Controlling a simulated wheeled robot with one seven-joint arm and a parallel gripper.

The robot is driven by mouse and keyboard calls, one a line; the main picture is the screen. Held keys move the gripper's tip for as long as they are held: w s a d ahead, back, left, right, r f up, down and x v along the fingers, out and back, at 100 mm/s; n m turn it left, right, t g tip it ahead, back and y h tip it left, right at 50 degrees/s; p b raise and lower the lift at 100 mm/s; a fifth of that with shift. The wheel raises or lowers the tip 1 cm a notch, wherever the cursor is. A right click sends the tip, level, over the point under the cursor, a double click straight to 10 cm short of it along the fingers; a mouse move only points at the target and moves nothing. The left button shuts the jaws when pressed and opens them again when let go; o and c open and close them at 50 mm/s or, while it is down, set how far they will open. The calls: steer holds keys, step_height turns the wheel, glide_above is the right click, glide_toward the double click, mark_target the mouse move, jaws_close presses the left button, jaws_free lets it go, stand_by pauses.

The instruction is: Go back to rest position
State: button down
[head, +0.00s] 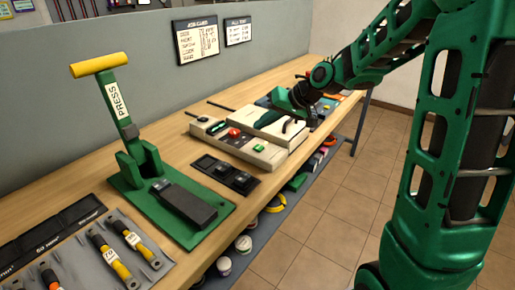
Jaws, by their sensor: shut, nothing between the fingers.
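My green arm reaches in from the right and over the far part of the wooden workbench (172,152). My gripper (289,121) is at its end, low above or beside the pale box-like device (262,130). It is shut and holds nothing. The fingers are small and partly lost against the dark things behind, so I cannot tell whether they touch the device.
A green press (122,170) with a yellow handle stands on the near bench, a black block on its base. A dark tray (225,173) lies between press and device. Tools lie on a mat (152,252) at lower left. A shelf below holds items. The tiled floor (345,195) is clear.

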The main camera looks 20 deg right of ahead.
stand_by(0.3)
steer(key=s+d+f+m+g+h, duration=0.1)
steer(key=s+d, duration=0.4)
steer(key=s, duration=0.7)
steer(key=s+d+f+m+g+h, duration=0.1)
steer(key=s+d+m+g+h, duration=0.2)
steer(key=s, duration=1)
steer(key=s+d+f+m+g+h, duration=0.1)
steer(key=s+d+g+h, duration=0.1)
steer(key=s+d, duration=0.6)
steer(key=s+g, duration=0.1)
steer(key=s, duration=0.4)
steer(key=shift+s+d+m, duration=0.2)
steer(key=shift+d+m, duration=0.05)
steer(key=shift+m, duration=0.15)
steer(key=shift+w+f, duration=0.2)
steer(key=shift+w, duration=0.45)
